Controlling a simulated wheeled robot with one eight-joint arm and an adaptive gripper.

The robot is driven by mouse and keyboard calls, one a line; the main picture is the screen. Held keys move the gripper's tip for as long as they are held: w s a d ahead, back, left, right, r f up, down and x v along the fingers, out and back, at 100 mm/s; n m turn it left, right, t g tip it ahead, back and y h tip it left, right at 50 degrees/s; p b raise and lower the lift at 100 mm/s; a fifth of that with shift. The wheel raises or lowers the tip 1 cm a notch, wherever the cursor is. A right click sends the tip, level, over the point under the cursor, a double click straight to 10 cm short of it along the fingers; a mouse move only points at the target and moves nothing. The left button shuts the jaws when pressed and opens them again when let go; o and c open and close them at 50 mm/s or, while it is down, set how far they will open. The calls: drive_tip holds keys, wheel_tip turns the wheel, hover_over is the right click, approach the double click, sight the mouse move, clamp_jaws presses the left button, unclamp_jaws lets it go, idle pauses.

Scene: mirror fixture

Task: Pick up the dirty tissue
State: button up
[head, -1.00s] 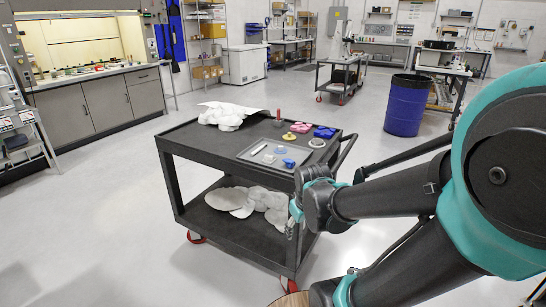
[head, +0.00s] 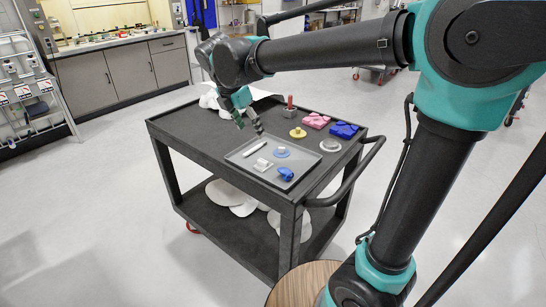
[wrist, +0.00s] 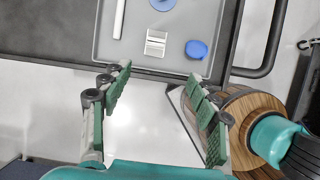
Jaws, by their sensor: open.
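A crumpled white tissue or cloth (head: 208,101) lies at the back left of the black cart's top (head: 185,125), partly hidden behind my arm. More white crumpled pieces (head: 232,195) lie on the cart's lower shelf. I cannot tell which one is the dirty tissue. My gripper (head: 250,127) shows in front of the cart top by the tray's left corner, pointing down, to the right of the upper white piece. No tissue shows in the wrist view.
A grey tray (head: 312,157) holds a white stick, a blue disc, a white block and a blue piece (head: 286,174). Yellow, pink and dark blue pieces stand behind it. The cart's handle (head: 350,175) juts right. Pale floor lies open left of the cart.

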hover_over(263, 161)
drive_tip(key=s+a, duration=0.1)
drive_tip(key=s, duration=0.1)
wheel_tip(263, 161, down, 10)
drive_tip(key=shift+w+a+f, duration=0.1)
drive_tip(key=shift+a, duration=0.05)
drive_tip(key=shift+a+x, duration=0.15)
drive_tip(key=shift+x, duration=1.35)
drive_tip(key=shift+a+x, duration=0.15)
drive_tip(key=shift+x, duration=1.3)
drive_tip(key=shift+f, duration=0.1)
drive_tip(key=shift+c, duration=0.6)
drive_tip(key=c, duration=0.7)
